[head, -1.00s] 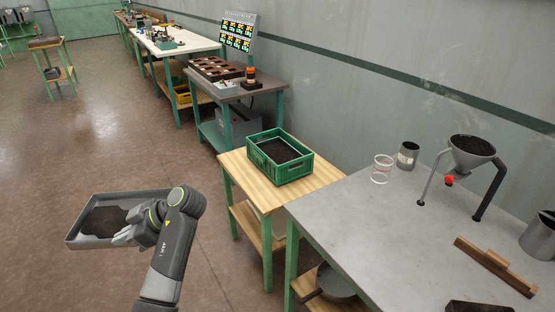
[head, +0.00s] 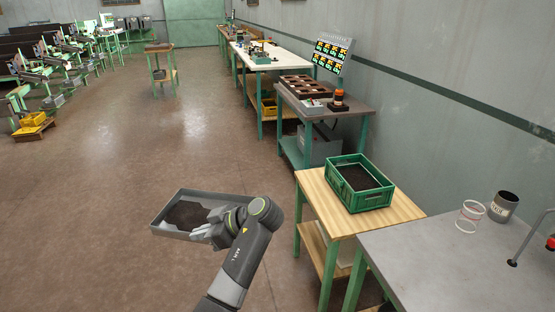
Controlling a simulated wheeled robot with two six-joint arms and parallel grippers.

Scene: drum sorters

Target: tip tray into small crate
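A grey shallow tray (head: 172,224) with dark granular material heaped in it is at the lower middle left, held over the floor. The tray looks roughly level. A small green crate (head: 371,199) with dark material in it stands on a wooden table to the right of the tray, apart from it. My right gripper is not in view.
The wooden table (head: 401,208) carries the crate. A grey table (head: 440,268) at the lower right holds a clear cup (head: 469,217) and a metal can (head: 503,206). A grey workbench (head: 352,106) stands behind. Open floor (head: 150,150) lies to the left.

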